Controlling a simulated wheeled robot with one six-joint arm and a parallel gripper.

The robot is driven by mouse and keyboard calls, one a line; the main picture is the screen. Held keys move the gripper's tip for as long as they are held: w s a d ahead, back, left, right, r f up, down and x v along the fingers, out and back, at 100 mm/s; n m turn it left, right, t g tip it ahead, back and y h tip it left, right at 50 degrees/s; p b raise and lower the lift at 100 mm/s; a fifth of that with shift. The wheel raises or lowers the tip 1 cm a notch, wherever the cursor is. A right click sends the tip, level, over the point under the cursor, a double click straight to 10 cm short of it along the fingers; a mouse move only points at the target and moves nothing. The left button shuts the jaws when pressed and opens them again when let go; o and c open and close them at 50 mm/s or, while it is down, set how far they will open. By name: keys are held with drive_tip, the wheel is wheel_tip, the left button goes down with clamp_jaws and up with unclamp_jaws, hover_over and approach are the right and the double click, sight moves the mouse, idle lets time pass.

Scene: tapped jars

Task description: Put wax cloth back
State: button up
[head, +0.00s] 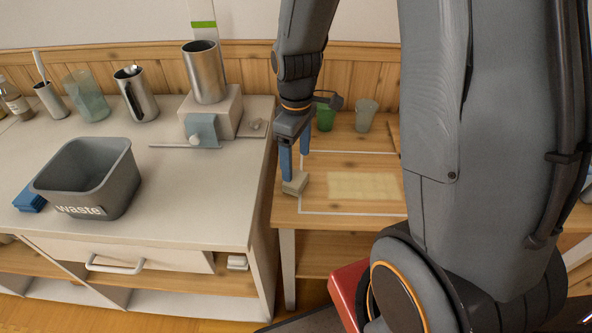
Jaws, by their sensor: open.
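A small beige block-like piece (295,184), possibly the folded wax cloth, lies at the left edge of the wooden table (340,223). My gripper (296,166) points down over that edge with its two blue fingers apart. The nearer fingertip is right by the beige piece; I cannot tell whether it touches. A flat pale yellow patch (363,186) lies inside a white outline on the table; I cannot tell whether it is cloth or a marking.
On the white counter (185,210) stand a grey waste bin (112,178), a folded blue cloth (30,199), several cups, and a metal cylinder (205,75) on a tapped stand (226,105). Green (325,117) and clear (365,115) cups stand behind the outline. My arm hides the table's right side.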

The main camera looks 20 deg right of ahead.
sight(296, 178)
drive_tip(key=s+r+m+t, duration=0.1)
drive_tip(key=s+r+m, duration=0.4)
drive_tip(key=s+m, duration=0.4)
drive_tip(key=shift+r+b, duration=0.25)
drive_tip(key=shift+b, duration=0.05)
drive_tip(key=shift+a, duration=0.1)
idle(1.0)
